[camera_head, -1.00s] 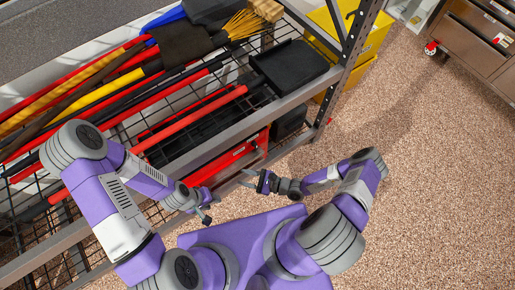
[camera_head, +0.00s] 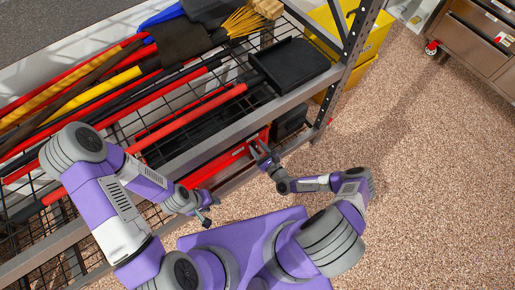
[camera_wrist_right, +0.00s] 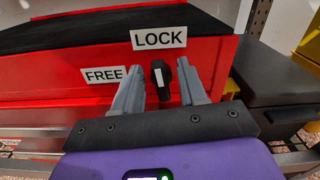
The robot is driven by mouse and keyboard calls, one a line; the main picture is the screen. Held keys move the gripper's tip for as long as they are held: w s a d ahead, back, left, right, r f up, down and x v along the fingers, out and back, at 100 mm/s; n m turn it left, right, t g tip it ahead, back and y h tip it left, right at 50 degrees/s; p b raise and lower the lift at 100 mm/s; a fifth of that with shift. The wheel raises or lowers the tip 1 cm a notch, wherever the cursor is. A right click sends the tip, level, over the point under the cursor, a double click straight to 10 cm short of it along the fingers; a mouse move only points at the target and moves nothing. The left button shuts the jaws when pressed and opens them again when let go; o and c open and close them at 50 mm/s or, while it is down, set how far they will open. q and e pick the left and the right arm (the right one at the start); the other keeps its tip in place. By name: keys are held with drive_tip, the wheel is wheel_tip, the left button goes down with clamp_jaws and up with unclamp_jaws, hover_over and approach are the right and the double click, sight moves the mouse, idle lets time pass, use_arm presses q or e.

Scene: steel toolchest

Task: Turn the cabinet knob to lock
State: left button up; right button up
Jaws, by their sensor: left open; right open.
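The red cabinet (camera_wrist_right: 60,55) fills much of the right wrist view and carries a black knob (camera_wrist_right: 160,82) with a white mark. A LOCK label (camera_wrist_right: 159,38) is above the knob and a FREE label (camera_wrist_right: 104,75) is to its left. The knob's mark looks roughly upright. My right gripper (camera_wrist_right: 158,69) is open, one finger on each side of the knob in the picture; contact is not clear. In the head view the right gripper (camera_head: 259,148) is at the cabinet's (camera_head: 222,163) right end. My left gripper (camera_head: 210,212) is open and empty in front of the shelf.
A wire shelf (camera_head: 205,132) with long-handled tools and a black tray (camera_head: 290,65) is above the cabinet. Its metal front rail (camera_head: 225,130) and upright post (camera_head: 352,50) are close to my right arm. A dark box (camera_wrist_right: 275,85) is right of the cabinet.

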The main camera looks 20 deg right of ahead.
clamp_jaws()
drive_tip(key=shift+m, duration=0.7)
unclamp_jaws()
drive_tip(key=p+v, duration=0.2)
drive_tip(key=v, duration=0.5)
drive_tip(key=shift+s+d, duration=0.15)
drive_tip(key=shift+s, duration=0.1)
drive_tip(key=shift+r, duration=0.1)
